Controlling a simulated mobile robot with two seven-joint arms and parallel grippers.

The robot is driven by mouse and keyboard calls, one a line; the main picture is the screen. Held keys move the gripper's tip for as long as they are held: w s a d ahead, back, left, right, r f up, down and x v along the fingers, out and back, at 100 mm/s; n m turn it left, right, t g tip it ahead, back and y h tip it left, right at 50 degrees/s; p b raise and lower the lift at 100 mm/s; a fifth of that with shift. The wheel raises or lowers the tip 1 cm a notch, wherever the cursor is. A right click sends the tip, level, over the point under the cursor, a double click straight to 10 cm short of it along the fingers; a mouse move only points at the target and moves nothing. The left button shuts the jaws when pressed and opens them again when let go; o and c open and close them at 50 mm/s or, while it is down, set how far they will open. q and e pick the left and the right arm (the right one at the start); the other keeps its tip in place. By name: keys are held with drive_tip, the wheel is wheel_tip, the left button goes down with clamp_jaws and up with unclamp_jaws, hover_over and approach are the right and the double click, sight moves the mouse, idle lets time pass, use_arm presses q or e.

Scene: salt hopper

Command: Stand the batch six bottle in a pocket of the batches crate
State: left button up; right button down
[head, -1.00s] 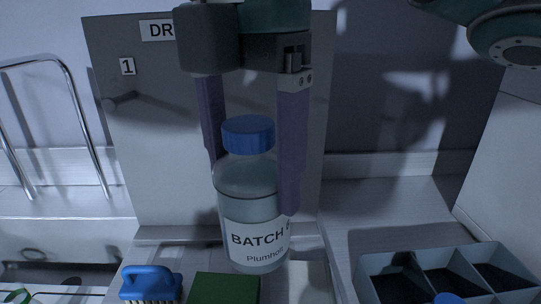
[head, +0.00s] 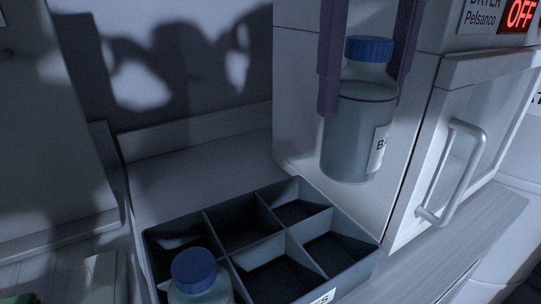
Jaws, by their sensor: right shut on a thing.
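The batch six bottle (head: 355,132) is clear with a blue cap and a white label, of which only the letter B and an edge show now. My right gripper (head: 364,98) is shut on it, one purple finger on each side, and holds it upright above the back right of the batches crate. The batches crate (head: 359,277) is a dark grey box with several pockets. Another blue-capped bottle (head: 194,275) stands in its front left pocket. The other visible pockets look empty. My left gripper is not in view.
A white dryer (head: 436,150) with a bar handle (head: 458,170) and a red OFF display (head: 520,14) stands right of the crate, close to the held bottle. A grey panel (head: 45,130) stands at the left. The counter behind the crate (head: 190,170) is clear.

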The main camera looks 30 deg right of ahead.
sight(353, 133)
wheel_tip(353, 133, down, 17)
drive_tip(key=b, duration=0.1)
drive_tip(key=shift+f, duration=0.15)
drive_tip(key=shift+a, duration=0.1)
drive_tip(key=shift+f, duration=0.15)
unclamp_jaws()
wheel_tip(353, 133, up, 12)
drive_tip(key=shift+r+p, duration=0.15)
drive_tip(key=shift+p, duration=0.2)
idle(0.3)
